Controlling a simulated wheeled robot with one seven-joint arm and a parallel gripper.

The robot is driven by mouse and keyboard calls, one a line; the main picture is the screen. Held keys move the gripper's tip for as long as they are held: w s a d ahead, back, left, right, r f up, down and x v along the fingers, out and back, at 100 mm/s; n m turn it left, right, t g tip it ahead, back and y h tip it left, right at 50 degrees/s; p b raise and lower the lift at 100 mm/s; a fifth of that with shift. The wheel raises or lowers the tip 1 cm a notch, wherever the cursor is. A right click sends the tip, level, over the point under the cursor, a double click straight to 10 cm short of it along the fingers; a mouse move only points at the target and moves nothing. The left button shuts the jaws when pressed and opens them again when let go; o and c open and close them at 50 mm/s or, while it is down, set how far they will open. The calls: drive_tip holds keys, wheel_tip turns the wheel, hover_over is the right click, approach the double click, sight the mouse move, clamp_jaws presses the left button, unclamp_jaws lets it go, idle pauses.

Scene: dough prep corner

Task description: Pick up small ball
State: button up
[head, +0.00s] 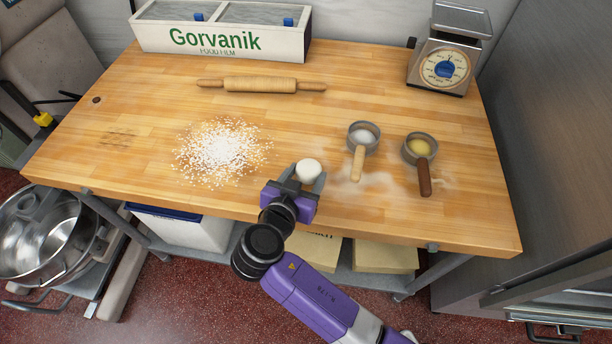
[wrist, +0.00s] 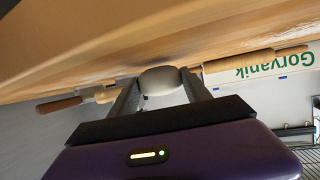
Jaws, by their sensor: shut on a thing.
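A small white ball (head: 308,170) is at the front middle of the wooden table in the head view, right of the flour patch. My gripper (head: 302,177) is shut on it, with one finger on each side. In the wrist view the ball (wrist: 163,80) sits between the two grey fingertips of my gripper (wrist: 162,88). The wrist view is turned over, with the tabletop at the top. I cannot tell whether the ball touches the table or is slightly above it.
Scattered flour (head: 222,148) lies left of my gripper. Two measuring cups, one with white powder (head: 362,137) and one with yellow contents (head: 419,149), stand to the right. A rolling pin (head: 262,84), a film box (head: 222,38) and a scale (head: 447,66) are farther back.

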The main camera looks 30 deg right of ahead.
wheel_tip(320, 180, up, 19)
drive_tip(key=b, duration=0.1)
drive_tip(key=shift+b, duration=0.3)
wheel_tip(320, 180, up, 5)
drive_tip(key=p, duration=0.4)
hover_over(306, 181)
drive_tip(key=shift+a, duration=0.1)
idle(0.6)
